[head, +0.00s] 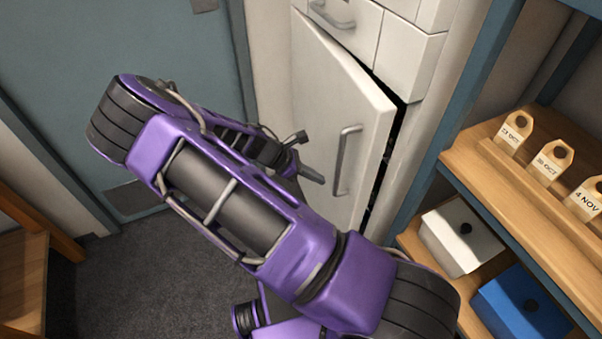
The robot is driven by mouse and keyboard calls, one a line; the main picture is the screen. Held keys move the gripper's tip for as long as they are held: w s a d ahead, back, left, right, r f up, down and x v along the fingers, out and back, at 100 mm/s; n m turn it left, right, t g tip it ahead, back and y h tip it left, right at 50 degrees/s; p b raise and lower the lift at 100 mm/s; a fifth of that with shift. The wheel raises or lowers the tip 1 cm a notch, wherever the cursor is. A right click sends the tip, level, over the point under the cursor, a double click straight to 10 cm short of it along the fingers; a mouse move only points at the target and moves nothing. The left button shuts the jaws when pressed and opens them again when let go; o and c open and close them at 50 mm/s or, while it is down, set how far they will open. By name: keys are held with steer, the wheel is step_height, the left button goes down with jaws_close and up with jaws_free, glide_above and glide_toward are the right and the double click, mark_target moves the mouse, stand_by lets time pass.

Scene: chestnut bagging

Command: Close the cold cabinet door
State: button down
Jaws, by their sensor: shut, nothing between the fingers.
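The cold cabinet door (325,115) is a white panel with a grey vertical bar handle (343,160). It stands slightly ajar, with a dark gap along its right edge. My gripper (318,179) is shut and empty, its tip just left of the handle's lower part and in front of the door. I cannot tell whether the tip touches the door. My purple arm crosses the middle of the view and hides the door's lower left part and the floor in front of it.
White drawers (410,55) sit above the door. At right, a wooden shelf (480,165) holds several date tags (550,160); below are a white box (460,237) and a blue box (520,305). A blue-grey door (100,60) is at left. Dark carpet (120,285) is clear at lower left.

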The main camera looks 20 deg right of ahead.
steer(key=shift+s+d, duration=0.15)
steer(key=shift+d, duration=0.85)
